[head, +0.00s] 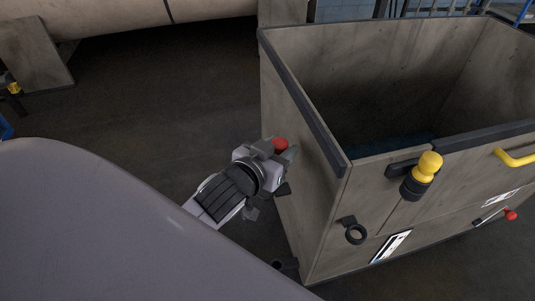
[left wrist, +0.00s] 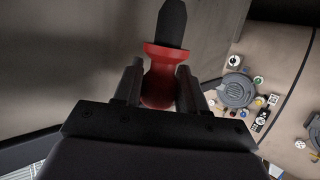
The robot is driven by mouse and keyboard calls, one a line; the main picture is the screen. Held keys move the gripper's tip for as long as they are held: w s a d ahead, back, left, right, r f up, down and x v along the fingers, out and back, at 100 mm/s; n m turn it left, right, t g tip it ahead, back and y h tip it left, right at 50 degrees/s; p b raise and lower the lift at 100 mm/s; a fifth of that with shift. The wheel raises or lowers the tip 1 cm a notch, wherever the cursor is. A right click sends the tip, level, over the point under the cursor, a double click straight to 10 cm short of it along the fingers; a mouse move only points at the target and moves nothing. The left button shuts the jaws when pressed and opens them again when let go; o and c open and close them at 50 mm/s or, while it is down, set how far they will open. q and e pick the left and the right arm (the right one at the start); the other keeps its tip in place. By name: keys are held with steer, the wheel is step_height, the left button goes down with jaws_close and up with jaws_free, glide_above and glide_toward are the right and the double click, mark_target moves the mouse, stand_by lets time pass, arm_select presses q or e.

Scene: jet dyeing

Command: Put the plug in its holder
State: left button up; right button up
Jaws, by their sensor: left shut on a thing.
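The plug (left wrist: 160,80) has a red grip and a dark, narrower end. In the left wrist view it sits between the two fingers of my left gripper (left wrist: 160,90), which is shut on its red grip, and the dark end points away. In the head view only its red part (head: 280,144) shows, close to the cart's left wall. A black ring holder (head: 356,234) sticks out low on the cart's front wall. It looks empty and lies to the right of my left gripper (head: 278,165). My right gripper is not in view.
The open-topped cart (head: 300,90) has dark rims and fills the right side. A yellow-topped knob (head: 422,175) sits in a black mount on its front wall, near a yellow handle (head: 515,158). A red-tipped lever (head: 510,215) is lower right. Dark floor (head: 170,110) is free left of the cart.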

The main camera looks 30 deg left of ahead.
arm_select(q)
steer(key=w+a+f+p, duration=0.1)
steer(key=w+a+f, duration=0.2)
steer(key=a+f, duration=0.3)
step_height(320, 180, down, 3)
steer(key=shift+w+f+n, duration=0.2)
steer(key=shift+n, duration=0.1)
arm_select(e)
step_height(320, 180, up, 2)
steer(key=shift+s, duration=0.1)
arm_select(q)
steer(key=shift+p, duration=0.35)
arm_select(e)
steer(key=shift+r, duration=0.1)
arm_select(q)
step_height(320, 180, down, 10)
steer(key=b, duration=0.6)
steer(key=shift+r, duration=0.25)
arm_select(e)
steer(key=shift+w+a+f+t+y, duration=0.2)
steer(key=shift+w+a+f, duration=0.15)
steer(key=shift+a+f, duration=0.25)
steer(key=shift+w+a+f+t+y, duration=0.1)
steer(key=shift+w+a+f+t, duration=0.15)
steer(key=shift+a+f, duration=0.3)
arm_select(q)
steer(key=shift+f, duration=0.1)
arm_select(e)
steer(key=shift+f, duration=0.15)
